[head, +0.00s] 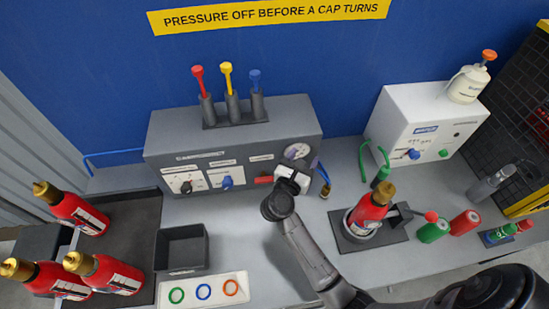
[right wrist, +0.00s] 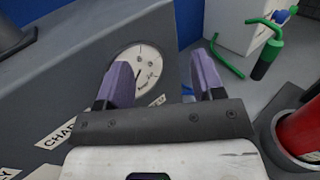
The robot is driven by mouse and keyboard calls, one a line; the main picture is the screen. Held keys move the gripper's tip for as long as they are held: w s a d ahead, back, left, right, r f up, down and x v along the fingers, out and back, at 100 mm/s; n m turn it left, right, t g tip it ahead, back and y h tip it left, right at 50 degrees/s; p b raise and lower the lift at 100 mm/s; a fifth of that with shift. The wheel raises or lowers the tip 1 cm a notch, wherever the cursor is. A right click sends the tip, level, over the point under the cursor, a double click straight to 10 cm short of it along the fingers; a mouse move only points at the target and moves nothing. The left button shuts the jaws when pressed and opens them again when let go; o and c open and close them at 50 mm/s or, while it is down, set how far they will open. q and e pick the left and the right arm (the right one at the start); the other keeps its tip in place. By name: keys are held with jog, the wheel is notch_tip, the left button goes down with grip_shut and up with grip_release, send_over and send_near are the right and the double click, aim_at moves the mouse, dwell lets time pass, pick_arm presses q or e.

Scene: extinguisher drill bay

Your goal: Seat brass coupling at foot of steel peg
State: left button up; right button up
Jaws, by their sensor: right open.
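A small brass coupling (head: 325,191) hangs at the lower end of the blue hose (head: 323,172), at the right end of the grey panel. My right gripper (head: 293,179) is in front of the panel's lower right part, left of the coupling and apart from it. In the right wrist view its two purple-padded fingers (right wrist: 163,82) are spread with nothing held between them. A bit of blue shows low behind the fingers there; the coupling itself cannot be made out. I cannot make out the steel peg in either view. My left gripper is not in view.
The grey panel (head: 230,140) with its gauge (head: 297,151) stands close behind my right gripper. A red extinguisher (head: 370,210) stands in a holder to the right. An empty dark bin (head: 181,247) and a white tray with coloured rings (head: 203,291) lie left. Bench front centre is crossed by my arm.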

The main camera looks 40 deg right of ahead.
jog(key=a+r+n+t+y+p, duration=0.1)
jog(key=a+r+n+t+y, duration=0.3)
jog(key=a+r+t, duration=0.2)
jog(key=shift+w+a+r+n, duration=0.3)
jog(key=shift+a+r, duration=0.75)
jog(key=shift+a, duration=1.1)
jog(key=shift+s, duration=0.1)
